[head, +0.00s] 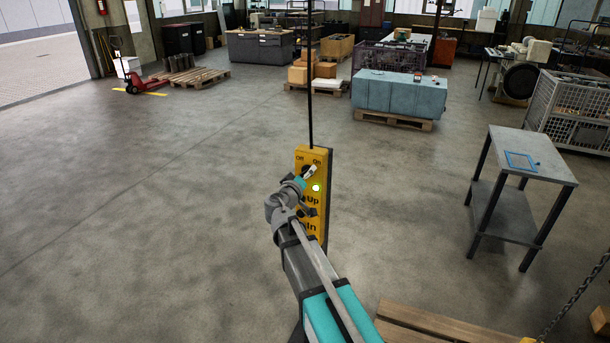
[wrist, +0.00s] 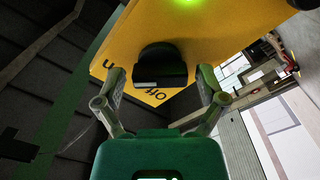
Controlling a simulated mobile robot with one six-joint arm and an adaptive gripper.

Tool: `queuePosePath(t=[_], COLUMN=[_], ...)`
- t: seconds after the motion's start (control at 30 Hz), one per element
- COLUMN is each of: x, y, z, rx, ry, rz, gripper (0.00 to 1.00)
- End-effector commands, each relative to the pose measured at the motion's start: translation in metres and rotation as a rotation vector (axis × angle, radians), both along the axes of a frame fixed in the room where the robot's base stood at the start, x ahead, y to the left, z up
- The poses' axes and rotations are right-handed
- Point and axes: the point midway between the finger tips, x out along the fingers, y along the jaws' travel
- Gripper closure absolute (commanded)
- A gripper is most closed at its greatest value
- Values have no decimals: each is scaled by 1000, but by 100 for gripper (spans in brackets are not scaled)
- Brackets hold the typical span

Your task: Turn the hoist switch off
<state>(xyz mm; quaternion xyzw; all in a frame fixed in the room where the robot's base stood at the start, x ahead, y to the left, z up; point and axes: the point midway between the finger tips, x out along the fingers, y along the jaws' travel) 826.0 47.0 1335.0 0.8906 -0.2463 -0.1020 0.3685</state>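The hoist pendant (head: 326,215) is a yellow box hanging on a dark cable, with "Off" and "On" printed at its top. Its switch (head: 311,170) is a dark knob whose pale mark points up and right, toward "On". A green lamp (head: 316,188) glows just below it. In the wrist view the black knob (wrist: 161,62) stands out from the yellow face, with "Off" partly visible beside it. My gripper (wrist: 161,73) is open, one finger on each side of the knob, with visible gaps. In the head view my gripper (head: 301,181) is at the switch and partly hides the pendant's lower buttons.
A grey metal table (head: 540,158) with a blue frame (head: 521,161) on top stands at the right. A wooden pallet (head: 430,328) and a hanging chain (head: 577,295) are at the lower right. The floor at the left is clear.

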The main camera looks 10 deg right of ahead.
Motion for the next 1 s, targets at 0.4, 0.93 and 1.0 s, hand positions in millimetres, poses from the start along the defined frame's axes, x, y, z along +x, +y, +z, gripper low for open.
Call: queuePosePath(t=[0.4, 0.93, 1.0], x=[0, 0, 0], y=[0, 0, 0], z=[0, 0, 0], rx=[-1, -145, -190], ry=[1, 87, 114], rz=[0, 0, 0], gripper=[82, 82, 82])
